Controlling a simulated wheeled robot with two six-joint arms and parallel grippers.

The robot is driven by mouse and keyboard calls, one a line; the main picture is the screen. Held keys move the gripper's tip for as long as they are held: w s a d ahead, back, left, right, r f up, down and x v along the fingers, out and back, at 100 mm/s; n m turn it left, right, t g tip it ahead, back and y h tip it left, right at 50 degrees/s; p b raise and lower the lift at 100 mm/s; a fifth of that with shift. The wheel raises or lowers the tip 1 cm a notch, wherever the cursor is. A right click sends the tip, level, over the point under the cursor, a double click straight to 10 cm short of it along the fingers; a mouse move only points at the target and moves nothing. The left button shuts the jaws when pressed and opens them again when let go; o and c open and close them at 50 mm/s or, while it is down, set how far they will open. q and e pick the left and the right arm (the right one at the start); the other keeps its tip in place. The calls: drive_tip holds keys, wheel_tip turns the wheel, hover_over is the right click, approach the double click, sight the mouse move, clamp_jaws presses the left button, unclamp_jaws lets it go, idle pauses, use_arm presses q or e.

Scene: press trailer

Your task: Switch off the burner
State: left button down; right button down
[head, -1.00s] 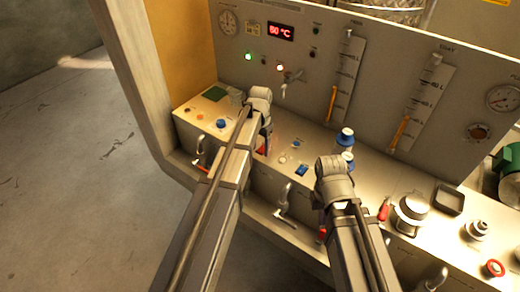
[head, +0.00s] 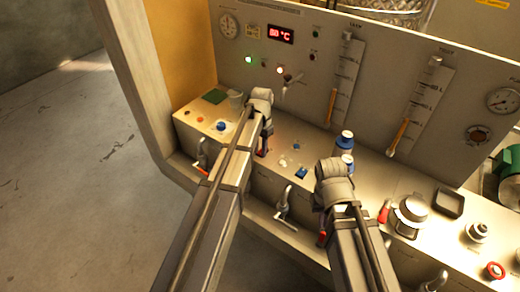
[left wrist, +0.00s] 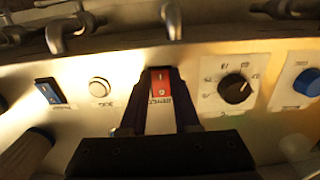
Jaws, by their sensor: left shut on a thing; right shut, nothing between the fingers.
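A small red rocker switch (left wrist: 161,84) with a white label sits on the panel in the left wrist view. My left gripper (left wrist: 160,110) has its two dark fingers on either side of the switch and label, shut on it. In the head view my left gripper (head: 264,135) points down at the lit counter, with a bit of red (head: 262,152) beside its fingers. Its contact with the switch is partly hidden there. My right gripper (head: 320,203) is shut and empty over the counter's front edge, its fingertips mostly hidden by its own wrist.
In the left wrist view a black dial knob (left wrist: 235,89) and a blue knob (left wrist: 308,83) are right of the switch; a white button (left wrist: 100,87) and blue rocker (left wrist: 49,91) are left. In the head view a red display (head: 280,34) and blue-capped bottles (head: 344,143) stand behind.

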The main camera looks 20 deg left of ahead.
use_arm(q)
drive_tip(key=shift+w+d+g, duration=0.1)
drive_tip(key=shift+w+g, duration=0.4)
drive_tip(key=shift+g, duration=0.2)
drive_tip(key=shift+s+r+g+y, duration=0.1)
drive_tip(key=shift+s+g+y, duration=0.05)
drive_tip(key=shift+g+y, duration=0.3)
drive_tip(key=c, duration=0.6)
unclamp_jaws()
drive_tip(key=shift+c, duration=0.2)
drive_tip(key=shift+r, duration=0.15)
drive_tip(key=p+v, duration=0.7)
drive_tip(key=shift+r, duration=0.2)
